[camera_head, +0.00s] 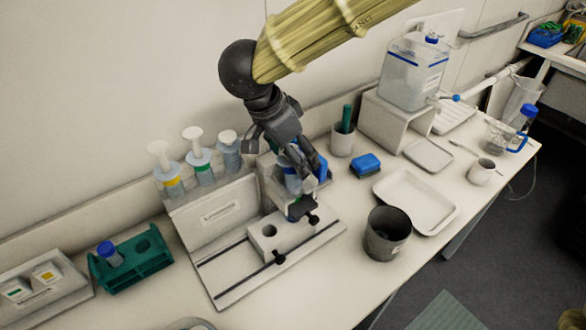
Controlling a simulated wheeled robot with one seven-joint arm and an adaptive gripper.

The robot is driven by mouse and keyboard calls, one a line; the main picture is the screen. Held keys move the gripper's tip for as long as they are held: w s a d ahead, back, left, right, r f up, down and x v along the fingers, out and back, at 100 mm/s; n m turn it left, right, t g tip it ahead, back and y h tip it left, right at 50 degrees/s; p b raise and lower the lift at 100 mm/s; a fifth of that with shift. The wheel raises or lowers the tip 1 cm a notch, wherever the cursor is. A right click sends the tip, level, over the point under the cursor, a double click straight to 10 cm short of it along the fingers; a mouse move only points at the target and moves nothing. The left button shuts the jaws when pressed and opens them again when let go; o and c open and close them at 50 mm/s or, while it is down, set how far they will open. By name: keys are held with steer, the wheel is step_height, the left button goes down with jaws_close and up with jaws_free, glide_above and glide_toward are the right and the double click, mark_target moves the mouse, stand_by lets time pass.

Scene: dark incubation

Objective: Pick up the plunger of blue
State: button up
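Three plungers with white tops stand in the grey rack (215,205) at the back left. The left plunger (160,152) has a yellow band and the middle plunger (194,137) has a green band. The right plunger (229,143) is bluish-grey, with no clear colour band visible. My gripper (303,168) points down to the right of the rack, above the fixture. A pale cylinder with blue on it (289,183) shows at the fingers, partly hidden. Whether they close on it or are in front of it is unclear.
A slotted base plate (232,283) with a holed block (268,231) lies below. A green rack (150,262) with a blue-capped tube is left. A dark cup (385,235), white tray (447,212) and blue box (367,163) are right.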

steer(key=s, duration=0.1)
steer(key=s+r, duration=0.1)
steer(key=s, duration=0.1)
steer(key=s+r, duration=0.1)
steer(key=shift+s, duration=0.35)
steer(key=c, duration=0.9)
steer(key=shift+c, duration=0.7)
steer(key=shift+o, duration=0.7)
steer(key=shift+w+f, duration=0.3)
steer(key=shift+w, duration=0.3)
steer(key=o, duration=0.4)
steer(key=shift+w+d+f, duration=0.1)
steer(key=shift+w+f, duration=0.1)
steer(key=shift+w, duration=0.05)
steer(key=shift+w+a+f, duration=0.15)
steer(key=shift+w+a, duration=0.05)
steer(key=shift+w, duration=0.15)
steer(key=c, duration=0.4)
steer(key=shift+s+d, duration=0.1)
steer(key=shift+s, duration=0.05)
steer(key=shift+c, duration=0.6)
